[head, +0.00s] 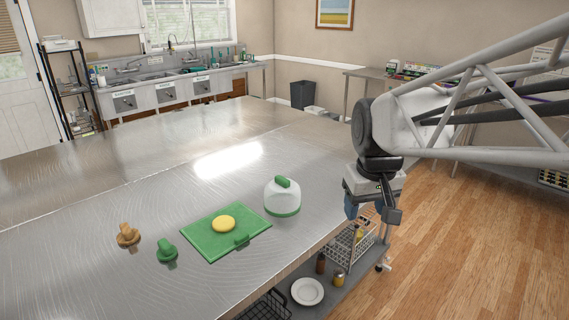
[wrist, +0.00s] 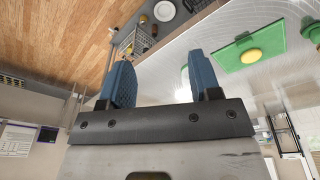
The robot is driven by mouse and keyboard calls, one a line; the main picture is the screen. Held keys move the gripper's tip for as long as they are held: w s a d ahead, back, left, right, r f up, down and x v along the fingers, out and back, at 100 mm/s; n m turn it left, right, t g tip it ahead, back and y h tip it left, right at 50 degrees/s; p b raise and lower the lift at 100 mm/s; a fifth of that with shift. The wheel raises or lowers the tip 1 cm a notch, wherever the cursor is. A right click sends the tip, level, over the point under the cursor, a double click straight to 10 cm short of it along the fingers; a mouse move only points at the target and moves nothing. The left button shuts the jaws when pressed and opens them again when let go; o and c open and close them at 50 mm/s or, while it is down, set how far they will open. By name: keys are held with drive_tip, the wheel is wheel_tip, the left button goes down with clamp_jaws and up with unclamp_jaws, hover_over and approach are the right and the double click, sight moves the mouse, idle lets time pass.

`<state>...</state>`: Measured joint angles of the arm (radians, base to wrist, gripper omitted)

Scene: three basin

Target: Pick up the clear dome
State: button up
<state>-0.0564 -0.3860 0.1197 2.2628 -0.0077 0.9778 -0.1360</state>
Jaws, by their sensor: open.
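The clear dome (head: 282,198) stands upright on the metal table, near its right edge. It has a green knob on top and a green rim at its base. My gripper (head: 369,212) is in the air to the right of the dome, apart from it and beside the table edge. Its two blue fingers are spread and empty, as the wrist view (wrist: 160,85) also shows. In the wrist view I cannot make out the dome clearly; a pale patch shows beside the right finger.
A green board (head: 204,242) with a yellow disc (head: 223,224) lies left of the dome. A green knobbed piece (head: 166,250) and a brown one (head: 128,235) stand farther left. The table's (head: 120,190) back half is clear. A plate (head: 307,291) sits on the lower shelf.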

drive_tip(key=w+a+n, duration=0.2)
drive_tip(key=w+a, duration=0.1)
drive_tip(key=w, duration=0.8)
drive_tip(key=n+g, duration=0.2)
drive_tip(key=n, duration=0.2)
hover_over(282, 178)
drive_tip(key=f, duration=0.9)
drive_tip(key=shift+s+d+f, duration=0.25)
drive_tip(key=shift+d, duration=0.05)
drive_tip(key=shift+w+a+f, duration=0.25)
drive_tip(key=shift+w, duration=0.1)
drive_tip(key=shift+f, duration=1.3)
drive_tip(key=shift+s+f, duration=0.1)
drive_tip(key=shift+f, duration=2.5)
